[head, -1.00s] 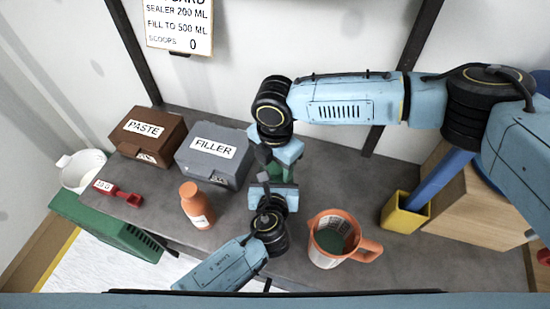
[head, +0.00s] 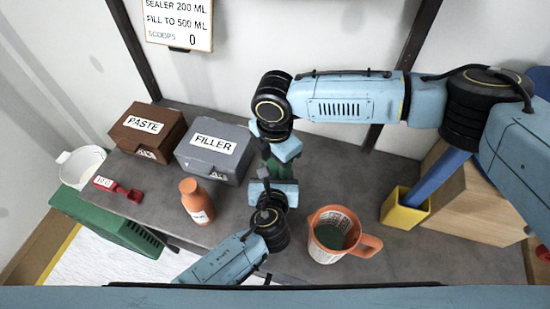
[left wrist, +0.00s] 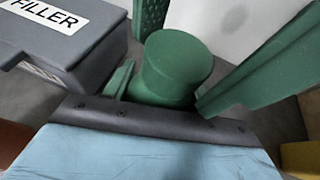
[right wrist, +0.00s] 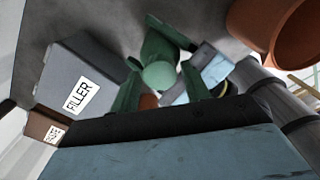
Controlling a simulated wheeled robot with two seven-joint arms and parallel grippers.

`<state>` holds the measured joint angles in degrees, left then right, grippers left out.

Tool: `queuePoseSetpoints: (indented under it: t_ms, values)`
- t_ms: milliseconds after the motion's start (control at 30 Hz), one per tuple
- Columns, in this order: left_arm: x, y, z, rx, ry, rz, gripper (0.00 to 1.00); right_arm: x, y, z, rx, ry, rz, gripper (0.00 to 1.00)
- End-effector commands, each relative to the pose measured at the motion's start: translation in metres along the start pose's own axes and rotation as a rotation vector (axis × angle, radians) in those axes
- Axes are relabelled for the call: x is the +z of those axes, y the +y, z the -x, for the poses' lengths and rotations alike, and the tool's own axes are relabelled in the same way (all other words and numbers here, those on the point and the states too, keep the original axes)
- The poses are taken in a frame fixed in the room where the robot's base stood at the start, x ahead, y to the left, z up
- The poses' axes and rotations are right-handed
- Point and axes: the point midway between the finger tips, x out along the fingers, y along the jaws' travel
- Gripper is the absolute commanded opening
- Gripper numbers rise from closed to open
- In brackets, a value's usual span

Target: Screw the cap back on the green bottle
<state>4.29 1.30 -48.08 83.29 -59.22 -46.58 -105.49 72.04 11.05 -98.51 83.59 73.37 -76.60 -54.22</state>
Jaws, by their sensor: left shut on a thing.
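The green bottle stands between my two grippers, mostly hidden in the head view. In the left wrist view its round green cap (left wrist: 180,58) sits above a narrower neck and a flaring shoulder (left wrist: 158,93). My left gripper (head: 274,180) is shut on the bottle from the near side. My right gripper (head: 277,160) comes in from above and behind. In the left wrist view its long green fingers are spread on two sides of the cap, with gaps showing. The right wrist view shows the cap's round top (right wrist: 160,75) between the fingers. Whether the cap is threaded tight cannot be told.
An orange bottle (head: 196,203) stands left of my left arm. A grey FILLER box (head: 214,150) and brown PASTE box (head: 147,132) stand behind it. An orange jug (head: 331,236) is close on the right, with a yellow holder (head: 405,212) beyond. A red scoop (head: 122,190) lies far left.

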Motion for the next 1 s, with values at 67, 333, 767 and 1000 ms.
queuePoseSetpoints:
  t_ms: [67, 333, 767, 1000]
  values:
    - [0.000, 0.000, 0.000, 0.000, 0.000, 0.000, 0.00, 0.000, 0.000, 0.000, 0.000, 0.000, 0.001, 0.57]
    - [0.000, 0.000, 0.000, 0.001, 0.000, 0.001, 0.00, 0.000, -0.001, 0.000, -0.002, 0.000, 0.002, 0.62]
    - [0.000, 0.000, 0.000, 0.001, 0.000, 0.000, 0.00, 0.000, 0.001, 0.067, 0.005, 0.000, 0.002, 0.62]
    - [0.000, 0.000, 0.000, 0.001, 0.000, 0.000, 0.00, 0.000, 0.001, 0.108, 0.004, -0.001, 0.001, 0.62]
